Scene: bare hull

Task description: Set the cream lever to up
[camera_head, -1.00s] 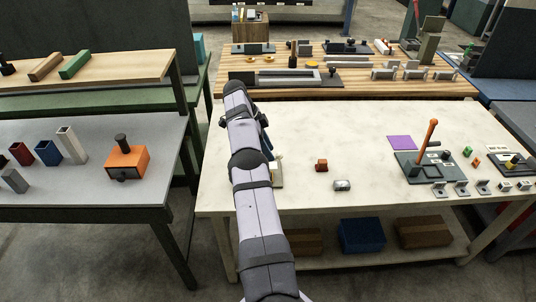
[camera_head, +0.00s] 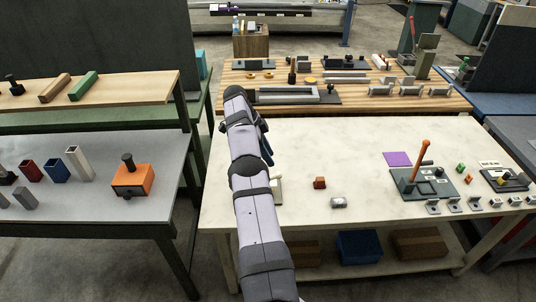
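A small cream piece (camera_head: 277,190), which may be the cream lever, shows just right of my arm on the white table (camera_head: 340,150). My arm hides most of it, so I cannot tell its position. My arm rises from the bottom of the picture and bends at the top. Part of my gripper (camera_head: 266,151) shows as a dark blue edge right of the arm, beyond the cream piece in the picture. Its fingertips are hidden, and I cannot tell whether it touches anything.
A red-brown block (camera_head: 319,183) and a small grey-white piece (camera_head: 338,202) lie right of the cream piece. A dark panel (camera_head: 440,182) with a tall orange lever (camera_head: 421,160) stands further right. An orange box (camera_head: 133,182) sits on the left grey table.

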